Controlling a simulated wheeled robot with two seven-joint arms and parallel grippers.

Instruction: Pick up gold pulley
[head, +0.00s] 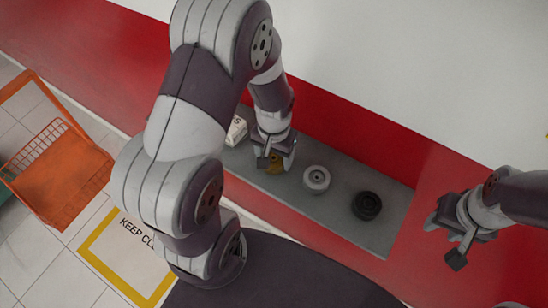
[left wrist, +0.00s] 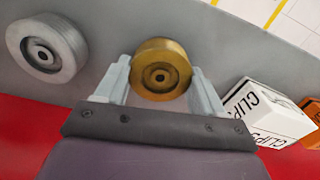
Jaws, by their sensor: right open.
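The gold pulley (head: 274,166) is on the grey shelf (head: 335,222), partly hidden by my left gripper (head: 275,158) in the head view. In the left wrist view, the gold pulley (left wrist: 161,70) sits between the two fingertips of my left gripper (left wrist: 160,72), one close against each side. I cannot tell whether the fingers press on it. My right gripper (head: 444,240) is open and empty, off to the right, away from the pulley.
A silver pulley (head: 316,179) and a black pulley (head: 366,205) stand right of the gold one. A white clips box (head: 237,131) is to its left; an orange box (left wrist: 311,106) shows beyond it in the left wrist view. An orange crate (head: 62,178) stands far left.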

